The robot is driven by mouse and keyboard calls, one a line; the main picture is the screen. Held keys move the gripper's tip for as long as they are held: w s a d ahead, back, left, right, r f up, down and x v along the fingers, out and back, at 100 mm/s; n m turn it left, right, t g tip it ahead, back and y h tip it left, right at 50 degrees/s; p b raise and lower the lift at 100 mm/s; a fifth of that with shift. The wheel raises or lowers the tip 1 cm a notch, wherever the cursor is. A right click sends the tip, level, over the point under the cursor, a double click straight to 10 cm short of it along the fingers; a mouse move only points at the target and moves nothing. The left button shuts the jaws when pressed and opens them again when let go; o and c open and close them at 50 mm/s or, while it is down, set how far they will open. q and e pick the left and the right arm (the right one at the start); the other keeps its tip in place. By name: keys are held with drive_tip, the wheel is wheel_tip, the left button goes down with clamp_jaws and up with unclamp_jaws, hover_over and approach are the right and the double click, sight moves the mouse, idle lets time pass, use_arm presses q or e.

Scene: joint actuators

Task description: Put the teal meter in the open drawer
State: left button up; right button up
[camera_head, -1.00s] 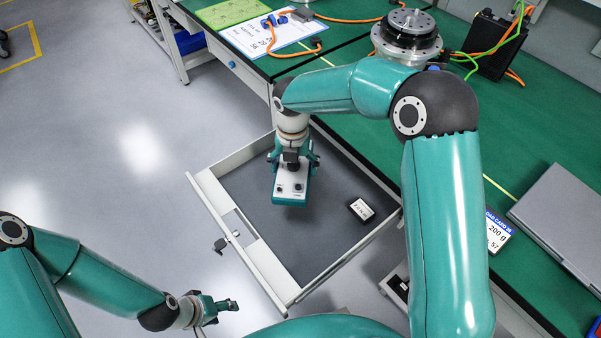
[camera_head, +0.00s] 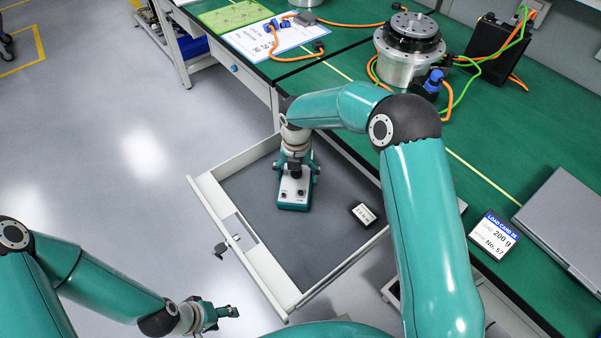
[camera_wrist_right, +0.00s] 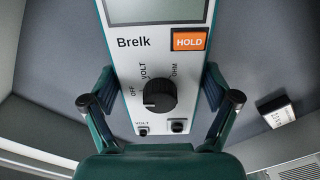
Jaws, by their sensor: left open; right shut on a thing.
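The teal meter (camera_head: 293,192) has a white face with a dial and is in my right gripper (camera_head: 297,172), inside the outline of the open drawer (camera_head: 240,160). In the right wrist view the meter (camera_wrist_right: 155,60) shows its screen, an orange HOLD button and a black dial, with the right gripper's fingers (camera_wrist_right: 160,108) on both sides of it. The meter looks low, at or near the drawer floor; I cannot tell whether it touches. My left gripper (camera_head: 222,314) is open and empty, over the floor left of the drawer.
A small black block with a white label (camera_head: 363,214) lies in the drawer, right of the meter; it also shows in the right wrist view (camera_wrist_right: 278,112).

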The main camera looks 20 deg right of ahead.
drive_tip(key=o, duration=1.3)
wheel_tip(320, 180, up, 12)
drive_tip(key=shift+r+p, duration=0.1)
drive_tip(key=shift+p, duration=0.75)
